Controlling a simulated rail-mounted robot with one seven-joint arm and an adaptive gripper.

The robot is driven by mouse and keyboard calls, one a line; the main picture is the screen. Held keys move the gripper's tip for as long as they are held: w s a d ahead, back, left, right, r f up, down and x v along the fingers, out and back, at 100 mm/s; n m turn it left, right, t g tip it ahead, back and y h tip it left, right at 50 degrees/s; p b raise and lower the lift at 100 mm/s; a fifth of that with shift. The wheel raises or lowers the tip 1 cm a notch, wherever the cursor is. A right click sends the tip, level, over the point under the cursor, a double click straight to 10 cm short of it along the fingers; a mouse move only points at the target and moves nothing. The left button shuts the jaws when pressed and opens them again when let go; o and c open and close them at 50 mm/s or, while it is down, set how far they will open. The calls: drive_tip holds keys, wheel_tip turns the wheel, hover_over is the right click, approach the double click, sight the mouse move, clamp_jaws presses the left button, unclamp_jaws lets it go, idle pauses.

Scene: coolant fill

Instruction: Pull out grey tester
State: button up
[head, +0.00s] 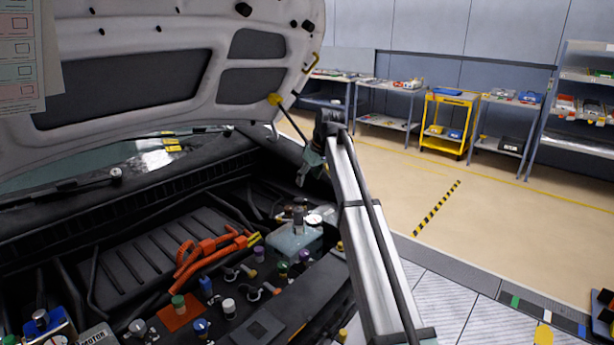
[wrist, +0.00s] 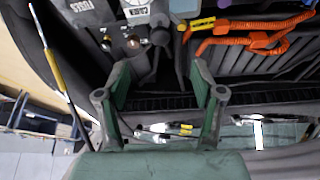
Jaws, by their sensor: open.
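A small grey device with a round white dial (head: 314,219), which looks like the grey tester, stands upright on the pale translucent tank (head: 292,238) in the engine bay. My gripper (head: 304,178) is above and apart from it, near the raised bonnet. In the wrist view my gripper (wrist: 160,78) shows two green fingers spread apart with nothing between them. The pale tank's top (wrist: 135,12) is at the upper edge of that view, beyond the fingertips. Whether the tester shows in that view I cannot tell.
The raised bonnet (head: 150,75) overhangs the bay. Orange cables (head: 212,250) lie left of the tank, with several coloured caps in front. Across the open floor (head: 480,200) stand a yellow cart (head: 450,95) and shelves. Dark engine parts (wrist: 270,60) lie right of the fingers.

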sight(297, 209)
drive_tip(key=p+x, duration=0.3)
drive_tip(key=x, duration=1.3)
drive_tip(key=shift+s+p, duration=0.1)
drive_tip(key=shift+p, duration=0.2)
drive_tip(key=shift+d, duration=0.1)
clamp_jaws()
drive_tip(key=c, duration=1)
unclamp_jaws()
drive_tip(key=shift+s+n+g+y, duration=0.1)
drive_tip(key=shift+n+g+y, duration=0.4)
drive_tip(key=shift+n, duration=1.1)
drive_tip(key=shift+f+n+g+b, duration=0.1)
drive_tip(key=shift+n+g+b, duration=0.25)
drive_tip(key=shift+n, duration=0.35)
drive_tip(key=shift+s+n+g, duration=0.1)
drive_tip(key=shift+n+g, duration=0.25)
drive_tip(key=shift+n, duration=0.55)
